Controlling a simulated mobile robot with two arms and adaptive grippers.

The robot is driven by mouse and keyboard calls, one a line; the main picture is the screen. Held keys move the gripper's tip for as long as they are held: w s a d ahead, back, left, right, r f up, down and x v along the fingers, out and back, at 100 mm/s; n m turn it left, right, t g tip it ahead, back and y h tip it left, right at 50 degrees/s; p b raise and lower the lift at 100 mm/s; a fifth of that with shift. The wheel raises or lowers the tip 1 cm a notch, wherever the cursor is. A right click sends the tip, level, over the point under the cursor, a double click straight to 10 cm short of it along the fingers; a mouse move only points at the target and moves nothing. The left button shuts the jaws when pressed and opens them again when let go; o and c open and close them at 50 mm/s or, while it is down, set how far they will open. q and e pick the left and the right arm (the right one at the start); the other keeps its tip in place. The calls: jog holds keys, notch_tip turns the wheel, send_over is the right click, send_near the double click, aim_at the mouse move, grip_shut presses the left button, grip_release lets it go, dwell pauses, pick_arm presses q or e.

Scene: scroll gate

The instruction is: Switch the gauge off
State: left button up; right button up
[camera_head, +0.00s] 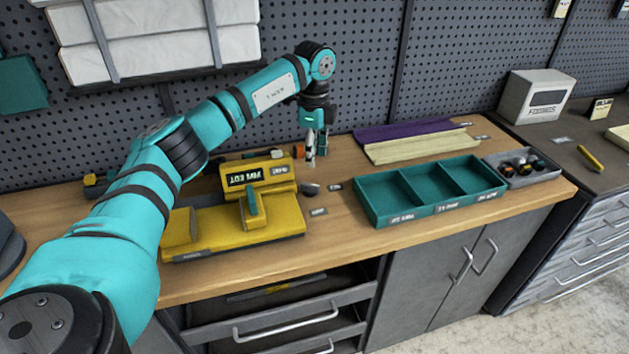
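The gauge (256,173) is a yellow block with a black lit display on its front face. It stands at the back of a yellow fixture (215,238) with a teal lever (253,204), on the left half of the wooden bench. The display text is too small to read surely. My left gripper (316,158) points down behind and to the right of the gauge, apart from it. Its fingers are small and seen from the side, so I cannot tell whether they are apart or closed. My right gripper is out of view.
A teal three-compartment tray (366,206) stands to the right, with a grey bin (545,178) of small parts beside it. Purple (405,131) and cream (420,149) strips lie behind. A small orange and black item (299,151) is near my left gripper. A pegboard closes off the back.

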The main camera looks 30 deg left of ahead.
aim_at(314, 185)
pick_arm(q)
notch_tip(314, 185, down, 10)
jog(key=shift+r+p, duration=0.15)
jog(key=shift+p, duration=0.5)
jog(key=shift+c, duration=0.3)
grip_shut()
